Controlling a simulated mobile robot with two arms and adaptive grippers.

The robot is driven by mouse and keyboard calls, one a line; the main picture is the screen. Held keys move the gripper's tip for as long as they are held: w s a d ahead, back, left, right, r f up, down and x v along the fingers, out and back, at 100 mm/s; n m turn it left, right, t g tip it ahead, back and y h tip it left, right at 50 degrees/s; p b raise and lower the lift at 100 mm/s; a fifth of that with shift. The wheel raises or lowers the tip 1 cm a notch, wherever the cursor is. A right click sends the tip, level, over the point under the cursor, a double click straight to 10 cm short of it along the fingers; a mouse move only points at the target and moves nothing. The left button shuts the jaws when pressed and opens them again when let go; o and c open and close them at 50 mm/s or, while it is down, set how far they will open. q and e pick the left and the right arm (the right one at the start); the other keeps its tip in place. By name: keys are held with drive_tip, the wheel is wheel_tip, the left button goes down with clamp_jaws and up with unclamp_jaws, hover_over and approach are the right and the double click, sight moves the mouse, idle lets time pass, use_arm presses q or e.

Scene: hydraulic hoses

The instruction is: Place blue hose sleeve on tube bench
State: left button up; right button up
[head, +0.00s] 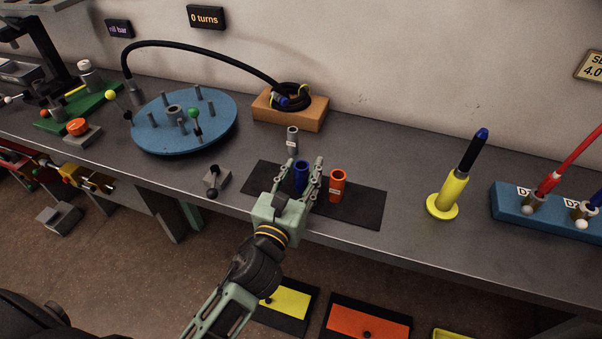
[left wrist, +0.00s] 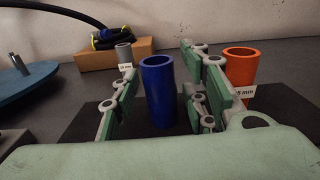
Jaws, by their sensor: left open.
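The blue hose sleeve (head: 300,176) stands upright on a black mat (head: 357,206) on the grey bench (head: 410,160). It also shows in the left wrist view (left wrist: 158,92). My left gripper (head: 304,168) is open, with one finger on each side of the blue sleeve. In the left wrist view the fingers (left wrist: 160,85) stand apart from the sleeve, with gaps on both sides. An orange sleeve (head: 338,186) stands just right of the right finger. A grey sleeve (head: 292,140) stands behind the blue one. My right gripper is not in view.
A yellow stand (head: 447,194) holds a black tube with a blue tip on the right. A blue block (head: 507,202) with hoses sits at far right. A blue turntable (head: 160,137) and a wooden block (head: 310,118) with a coiled hose stand behind left.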

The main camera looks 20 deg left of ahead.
use_arm(q)
drive_tip(key=shift+r, duration=0.2)
drive_tip(key=shift+s+f, duration=0.15)
drive_tip(key=shift+s, duration=0.15)
drive_tip(key=s+b, duration=0.2)
drive_tip(key=s, duration=0.9)
drive_tip(key=shift+s+a, duration=0.2)
drive_tip(key=shift+r, duration=0.2)
